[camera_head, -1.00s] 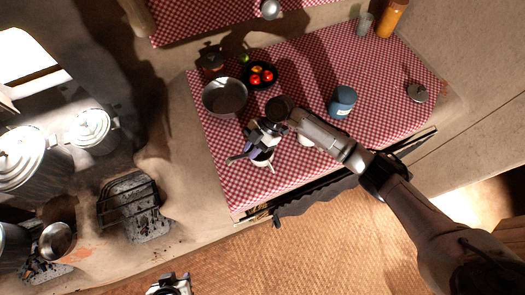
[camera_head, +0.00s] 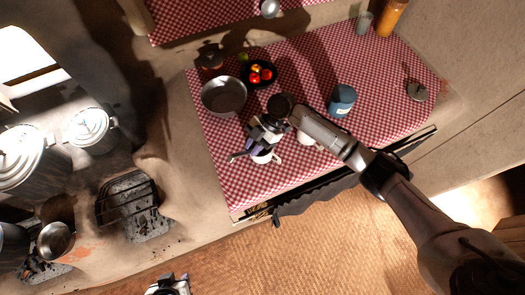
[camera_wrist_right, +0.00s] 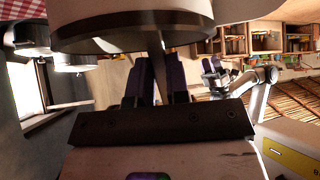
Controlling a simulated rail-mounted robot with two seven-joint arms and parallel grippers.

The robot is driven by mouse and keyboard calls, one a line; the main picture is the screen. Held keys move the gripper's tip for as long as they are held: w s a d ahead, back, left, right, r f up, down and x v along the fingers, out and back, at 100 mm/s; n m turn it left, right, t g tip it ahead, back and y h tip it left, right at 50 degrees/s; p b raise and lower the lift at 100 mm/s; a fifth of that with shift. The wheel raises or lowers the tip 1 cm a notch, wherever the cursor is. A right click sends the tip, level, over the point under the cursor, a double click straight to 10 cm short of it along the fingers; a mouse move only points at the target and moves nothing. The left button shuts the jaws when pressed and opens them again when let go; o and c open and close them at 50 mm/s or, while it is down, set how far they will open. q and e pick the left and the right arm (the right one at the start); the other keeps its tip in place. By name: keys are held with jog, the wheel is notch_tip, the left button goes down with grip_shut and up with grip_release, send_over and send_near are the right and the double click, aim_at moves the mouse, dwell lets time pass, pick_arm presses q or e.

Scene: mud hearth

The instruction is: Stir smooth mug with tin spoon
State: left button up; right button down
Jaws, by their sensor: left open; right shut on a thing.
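A white mug (camera_head: 264,159) with a handle stands near the front left edge of the checked cloth, partly hidden under my right gripper. A second pale mug (camera_head: 304,139) is mostly hidden behind my right arm; I cannot tell which one is the smooth mug. My right gripper (camera_head: 254,146) is over the first mug, shut on the tin spoon (camera_head: 238,156), whose grey end sticks out to the left. I cannot see whether the spoon's bowl is inside the mug. My left gripper (camera_head: 170,285) is open and empty at the bottom edge, away from the table.
A metal pan (camera_head: 224,97), a dark bowl of fruit (camera_head: 247,72) and a lidded pot (camera_head: 210,58) stand behind the mugs. A blue canister (camera_head: 342,100) stands right of my arm. The cloth (camera_head: 385,85) is fairly clear at right. A hearth grate (camera_head: 128,200) lies left.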

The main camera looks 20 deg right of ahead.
jog(key=shift+f, duration=0.15)
notch_tip(320, 180, up, 6)
jog(key=p, duration=0.4)
jog(key=shift+p, duration=0.4)
notch_tip(320, 180, up, 8)
jog(key=p, duration=0.5)
jog(key=shift+f, duration=0.25)
